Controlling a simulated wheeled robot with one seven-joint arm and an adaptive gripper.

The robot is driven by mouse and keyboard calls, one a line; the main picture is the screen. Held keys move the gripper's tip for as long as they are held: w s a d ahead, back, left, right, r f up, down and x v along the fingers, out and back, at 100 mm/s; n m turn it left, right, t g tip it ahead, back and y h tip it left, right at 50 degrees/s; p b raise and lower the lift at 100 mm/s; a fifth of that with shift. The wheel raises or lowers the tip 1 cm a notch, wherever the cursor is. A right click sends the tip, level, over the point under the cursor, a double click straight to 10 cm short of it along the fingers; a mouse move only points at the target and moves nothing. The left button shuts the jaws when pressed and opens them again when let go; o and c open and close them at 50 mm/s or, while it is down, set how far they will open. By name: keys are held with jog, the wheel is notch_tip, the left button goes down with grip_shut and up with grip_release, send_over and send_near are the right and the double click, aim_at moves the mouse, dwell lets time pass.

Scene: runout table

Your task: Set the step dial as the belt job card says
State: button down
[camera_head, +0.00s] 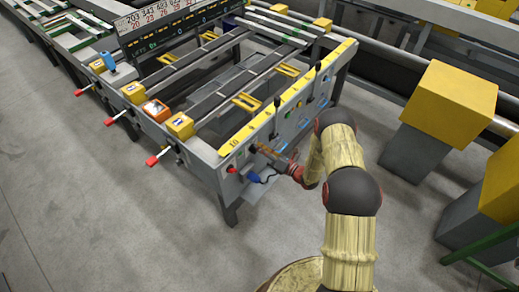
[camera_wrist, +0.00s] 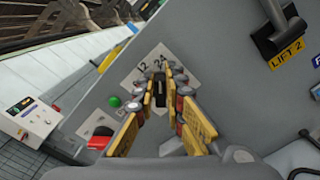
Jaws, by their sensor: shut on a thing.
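The step dial shows in the wrist view as a dark narrow knob (camera_wrist: 159,93) on a pale plate marked "12" and "24" (camera_wrist: 146,70). My gripper (camera_wrist: 160,88) has its yellow-padded fingers on either side of the knob and is shut on it. The knob stands roughly upright in this view, its top end near the "24". Which mark it points to is unclear, and other marks are hidden by the fingers. In the head view my gripper (camera_head: 270,155) reaches the end panel of the table; the dial is too small to make out. I cannot identify the belt job card.
A green button (camera_wrist: 114,101) and a red part (camera_wrist: 101,138) sit left of the dial; a black lever labelled "LIFT 2" (camera_wrist: 287,42) is at upper right. The runout table (camera_head: 228,171) has a numbered board (camera_head: 160,14) behind it. Yellow-topped blocks (camera_head: 452,98) stand right of my arm.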

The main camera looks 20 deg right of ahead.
jog(key=shift+d+m, duration=0.1)
jog(key=shift+m, duration=0.2)
jog(key=c, duration=1.9)
grip_release()
jog(key=shift+o, duration=0.3)
jog(key=v, duration=1.2)
